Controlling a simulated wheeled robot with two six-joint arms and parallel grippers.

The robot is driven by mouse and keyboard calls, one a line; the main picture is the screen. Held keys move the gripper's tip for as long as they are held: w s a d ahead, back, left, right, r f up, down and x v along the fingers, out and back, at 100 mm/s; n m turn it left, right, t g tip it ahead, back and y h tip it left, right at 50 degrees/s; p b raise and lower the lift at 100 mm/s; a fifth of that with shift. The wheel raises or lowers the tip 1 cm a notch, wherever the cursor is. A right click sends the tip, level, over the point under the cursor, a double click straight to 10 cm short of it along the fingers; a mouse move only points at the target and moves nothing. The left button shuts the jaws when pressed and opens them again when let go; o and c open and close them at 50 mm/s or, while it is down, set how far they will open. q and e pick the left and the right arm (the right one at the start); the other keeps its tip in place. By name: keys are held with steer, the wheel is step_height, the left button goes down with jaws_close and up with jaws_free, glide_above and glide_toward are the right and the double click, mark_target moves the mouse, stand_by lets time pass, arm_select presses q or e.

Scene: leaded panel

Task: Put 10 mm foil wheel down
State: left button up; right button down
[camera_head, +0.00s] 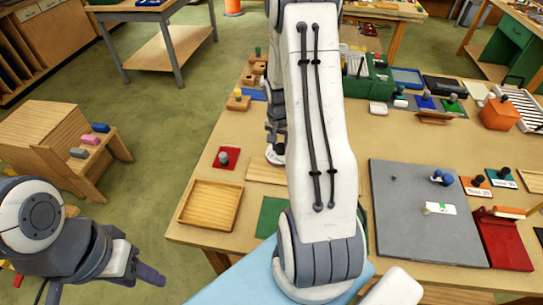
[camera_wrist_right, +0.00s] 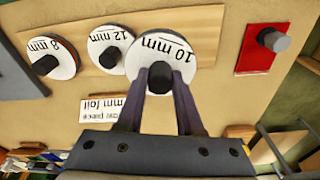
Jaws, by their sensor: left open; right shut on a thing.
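The 10 mm foil wheel (camera_wrist_right: 178,48) is a white labelled disc with a dark knob. In the right wrist view my right gripper (camera_wrist_right: 160,78) is shut on that knob. The wheel overlaps the edge of a pale wooden board (camera_wrist_right: 225,22); I cannot tell whether it touches it. The 12 mm wheel (camera_wrist_right: 104,60) and the 8 mm wheel (camera_wrist_right: 62,62) are beside it to the left. In the head view my right arm hides most of this spot; a white disc edge (camera_head: 275,155) shows beside it. My left gripper (camera_head: 150,275) is open and empty, off the table's left side.
A red plate with a grey knob (camera_wrist_right: 262,58) lies right of the board. A label card (camera_wrist_right: 107,109) lies near the wheels. In the head view, a wooden tray (camera_head: 184,216) sits at the table's front left, and a large grey panel (camera_head: 400,225) lies to the right.

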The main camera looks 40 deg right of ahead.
mark_target(267, 151)
steer(key=w+a+f, duration=0.1)
steer(key=w+a+f+p, duration=0.1)
steer(key=w+a, duration=0.1)
steer(key=shift+w+f, duration=0.15)
steer(key=shift+f, duration=0.2)
step_height(267, 151, down, 4)
steer(key=shift+r+p, duration=0.1)
steer(key=shift+p, duration=0.3)
steer(key=shift+f+b, duration=0.3)
steer(key=shift+b, duration=0.05)
steer(key=c, duration=0.5)
jaws_free()
steer(key=shift+c, duration=0.2)
steer(key=shift+r, duration=0.1)
